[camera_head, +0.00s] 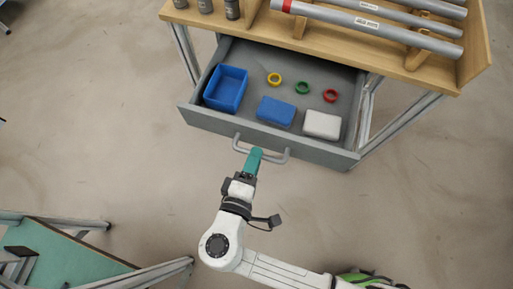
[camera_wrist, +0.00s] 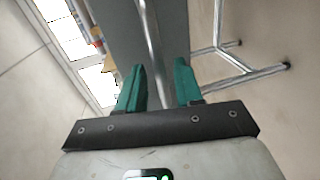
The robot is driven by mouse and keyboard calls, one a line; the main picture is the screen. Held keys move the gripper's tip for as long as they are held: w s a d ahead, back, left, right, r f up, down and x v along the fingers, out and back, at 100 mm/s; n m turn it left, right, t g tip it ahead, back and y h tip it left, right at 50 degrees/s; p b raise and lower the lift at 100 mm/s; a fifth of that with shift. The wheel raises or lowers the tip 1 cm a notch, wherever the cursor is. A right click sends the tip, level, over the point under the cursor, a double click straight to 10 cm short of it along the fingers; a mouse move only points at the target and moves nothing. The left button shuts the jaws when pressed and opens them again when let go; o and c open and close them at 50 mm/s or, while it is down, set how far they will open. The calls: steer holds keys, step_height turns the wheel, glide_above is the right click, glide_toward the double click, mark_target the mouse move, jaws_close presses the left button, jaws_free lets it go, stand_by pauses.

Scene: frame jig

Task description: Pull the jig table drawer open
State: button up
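The grey jig table drawer (camera_head: 215,121) stands pulled out from under the wooden table top, with its inside showing. Its grey bar handle (camera_head: 279,157) runs along the front panel. My gripper (camera_head: 255,156) is at the middle of the handle in the head view. In the wrist view my gripper (camera_wrist: 160,85) has its two green fingers spread, with a clear gap between them. The handle bar (camera_wrist: 150,40) passes through that gap, beside the grey drawer front (camera_wrist: 176,30). Neither finger is seen pressing on the bar.
The drawer holds a blue bin (camera_head: 226,88), a blue block (camera_head: 276,111), a white block (camera_head: 322,124) and yellow, green and red rings. Grey pipes (camera_head: 365,22) lie on the wooden table top (camera_head: 270,25). A green-topped table (camera_head: 65,258) stands lower left. The floor before the drawer is clear.

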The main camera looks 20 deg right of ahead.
steer(key=v, duration=0.8)
steer(key=shift+s+a, duration=0.1)
steer(key=shift+s, duration=0.05)
